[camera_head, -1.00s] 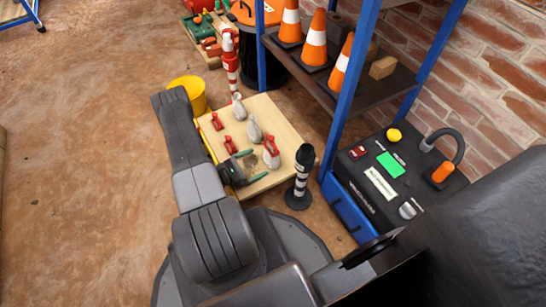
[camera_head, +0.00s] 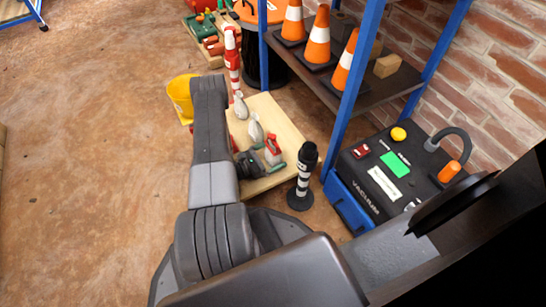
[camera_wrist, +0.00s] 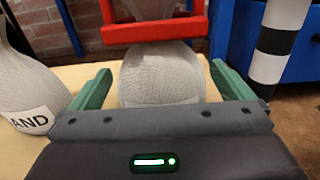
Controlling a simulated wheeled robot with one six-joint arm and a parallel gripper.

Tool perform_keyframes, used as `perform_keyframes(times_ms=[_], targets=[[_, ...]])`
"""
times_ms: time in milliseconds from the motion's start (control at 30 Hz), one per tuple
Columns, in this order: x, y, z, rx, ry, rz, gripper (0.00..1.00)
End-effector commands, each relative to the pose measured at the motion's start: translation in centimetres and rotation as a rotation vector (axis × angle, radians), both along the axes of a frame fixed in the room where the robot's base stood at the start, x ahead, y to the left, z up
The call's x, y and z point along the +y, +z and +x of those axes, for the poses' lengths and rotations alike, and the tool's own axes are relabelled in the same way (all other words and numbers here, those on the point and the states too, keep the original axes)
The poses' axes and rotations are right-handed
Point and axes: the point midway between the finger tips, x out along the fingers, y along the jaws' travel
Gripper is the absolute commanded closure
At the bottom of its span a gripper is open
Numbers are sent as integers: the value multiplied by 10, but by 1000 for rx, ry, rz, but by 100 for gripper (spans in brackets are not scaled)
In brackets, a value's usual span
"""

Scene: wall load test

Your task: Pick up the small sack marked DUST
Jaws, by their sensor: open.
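A small pale woven sack (camera_wrist: 162,75) stands between my gripper's two green fingers in the wrist view. Its front shows no readable mark here. A red frame (camera_wrist: 155,30) crosses its upper part. My gripper (camera_wrist: 163,84) is open, with one finger on each side of the sack; I cannot tell whether they touch it. Another pale sack (camera_wrist: 25,85) at the left shows the letters "AND". In the head view my gripper (camera_head: 275,157) is at the rightmost sack (camera_head: 271,158), partly hidden. Two other sacks (camera_head: 240,106) (camera_head: 255,130) stand farther back on the wooden board (camera_head: 284,128).
A black-and-white striped post (camera_head: 304,170) stands just right of the board. A blue shelf post (camera_head: 352,90) and a vacuum unit (camera_head: 385,215) are farther right. A yellow bucket (camera_head: 182,98) is at the left. The floor on the left is clear.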

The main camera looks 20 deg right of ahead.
Motion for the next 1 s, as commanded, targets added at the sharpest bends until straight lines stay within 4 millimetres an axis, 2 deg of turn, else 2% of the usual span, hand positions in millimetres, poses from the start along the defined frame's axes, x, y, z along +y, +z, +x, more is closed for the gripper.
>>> perform_keyframes(times_ms=[133, 433, 633, 733, 1000], targets=[[0, 0, 0, 0, 0, 0, 0], [0, 0, 0, 0, -1, 0, 58], [0, 1, 0, -1, -1, -1, 58], [0, 8, 0, -1, -1, -1, 58], [0, 61, 0, -2, -1, -2, 58]])
